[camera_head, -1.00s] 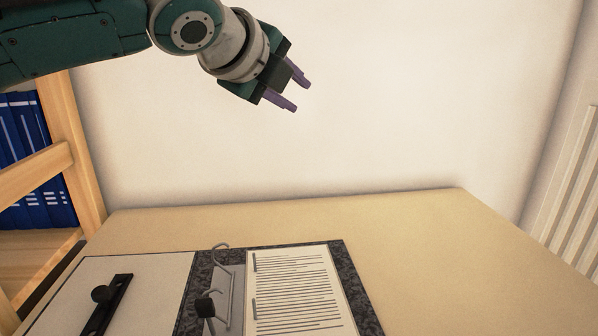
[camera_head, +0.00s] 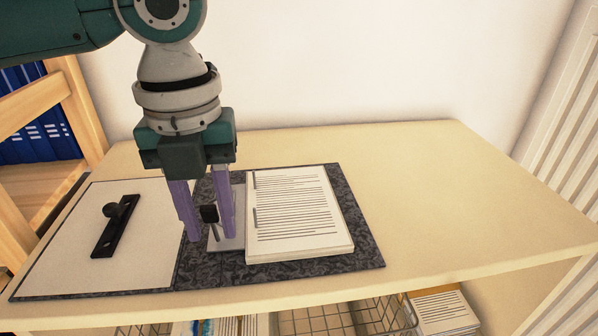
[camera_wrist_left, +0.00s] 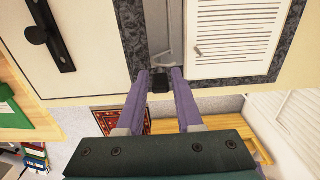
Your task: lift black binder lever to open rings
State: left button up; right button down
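The open binder (camera_head: 355,220) lies on the shelf top, with dark marbled covers and a stack of printed sheets (camera_head: 298,215) on its right side. Its black lever (camera_head: 209,214) is at the metal ring plate left of the paper; the black lever tip (camera_wrist_left: 160,83) also shows in the left wrist view. My left gripper (camera_head: 209,238) points down with its purple fingers apart, one on each side of the lever tip. I cannot tell whether they touch it. The rings are mostly hidden behind the gripper. My right gripper is not in view.
A black clip piece with a knob (camera_head: 117,227) sits on the binder's white left inner cover. Blue binders (camera_head: 40,135) stand in a wooden shelf at left. Wire baskets (camera_head: 345,318) are below the top. The right side of the top is clear.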

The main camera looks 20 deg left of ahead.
pick_arm(q)
jog(key=shift+f, duration=0.95)
jog(key=shift+c, duration=0.3)
grip_shut()
